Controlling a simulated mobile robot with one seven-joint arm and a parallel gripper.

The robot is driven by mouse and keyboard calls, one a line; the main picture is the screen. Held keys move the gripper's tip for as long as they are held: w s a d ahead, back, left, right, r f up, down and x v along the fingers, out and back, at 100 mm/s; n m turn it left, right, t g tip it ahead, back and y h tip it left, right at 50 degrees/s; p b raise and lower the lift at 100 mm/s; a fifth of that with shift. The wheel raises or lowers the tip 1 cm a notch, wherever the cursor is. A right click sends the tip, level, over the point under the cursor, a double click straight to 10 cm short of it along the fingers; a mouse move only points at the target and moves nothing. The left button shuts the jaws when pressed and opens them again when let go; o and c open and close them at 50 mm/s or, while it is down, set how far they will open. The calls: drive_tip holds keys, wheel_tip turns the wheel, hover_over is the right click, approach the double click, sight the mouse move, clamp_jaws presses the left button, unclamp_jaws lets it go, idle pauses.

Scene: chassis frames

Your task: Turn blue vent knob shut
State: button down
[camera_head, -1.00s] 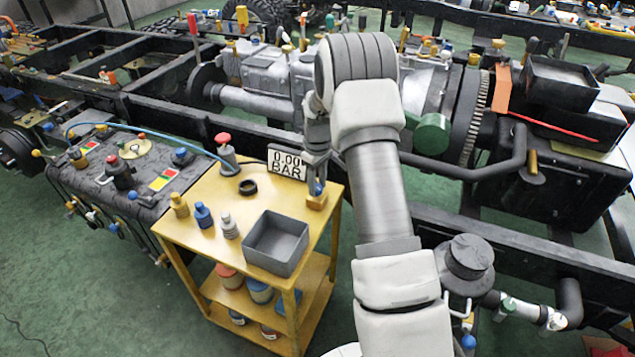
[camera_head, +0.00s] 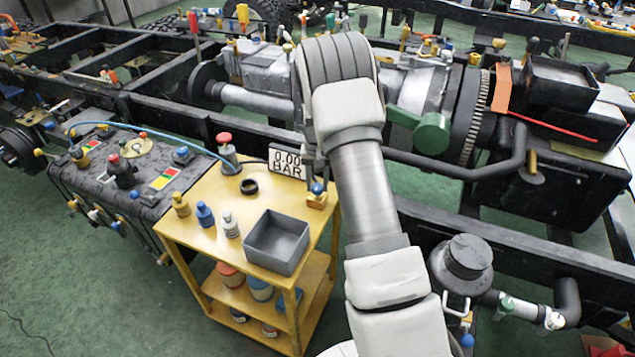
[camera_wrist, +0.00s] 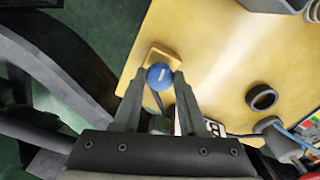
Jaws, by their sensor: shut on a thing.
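The blue vent knob (camera_head: 317,188) is a round ball at the right corner of the yellow cart top. In the wrist view the knob (camera_wrist: 159,75) has a pale mark on its face and stands at a wooden-coloured block (camera_wrist: 163,58). My gripper (camera_wrist: 161,80) is shut on the knob, with one fingertip at each side of it. In the head view my arm hides most of the gripper. A display (camera_head: 286,161) beside the knob reads 0.00 BAR.
The yellow cart (camera_head: 215,245) carries a grey bin (camera_head: 277,243), small bottles (camera_head: 205,214), a black ring (camera_head: 249,186) and a red-topped fitting (camera_head: 227,150). A dark chassis rail (camera_head: 170,115) runs behind the cart. Green floor is free in front.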

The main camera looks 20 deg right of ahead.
sight(317, 187)
drive_tip(key=shift+m, duration=0.9)
drive_tip(key=shift+c, duration=2.3)
unclamp_jaws()
drive_tip(key=shift+r, duration=0.1)
wheel_tip(317, 187, up, 17)
drive_tip(key=p, duration=0.2)
drive_tip(key=shift+r+p, duration=0.2)
drive_tip(key=shift+p, duration=0.1)
